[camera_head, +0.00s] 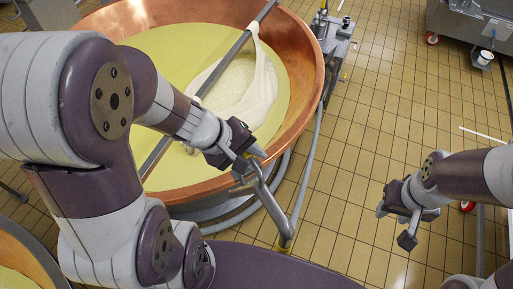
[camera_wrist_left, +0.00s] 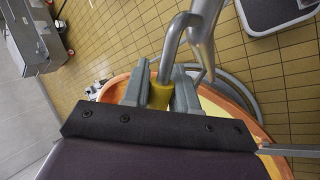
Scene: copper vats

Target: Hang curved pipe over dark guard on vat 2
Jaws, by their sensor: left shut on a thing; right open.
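My left gripper (camera_head: 250,160) is shut on the metal curved pipe (camera_head: 268,200), beside the copper vat's near right rim. The pipe slants down to the right from the fingers to a yellow part at its lower end. In the left wrist view, a yellow sleeve (camera_wrist_left: 162,72) sits between the fingers and the bent grey pipe (camera_wrist_left: 172,38) extends beyond them. The large copper vat (camera_head: 311,85) holds yellowish liquid and a pale mass. I cannot clearly make out the dark guard or the vat's number. My right gripper (camera_head: 397,225) is open and empty over the floor at right.
A long metal bar (camera_head: 228,62) crosses the vat. Part of another vat (camera_head: 28,250) shows at lower left. A metal machine (camera_head: 335,40) stands beside the large vat, with hoses near its base. A steel unit (camera_head: 470,25) stands at far right. The tiled floor (camera_head: 375,130) between is mostly clear.

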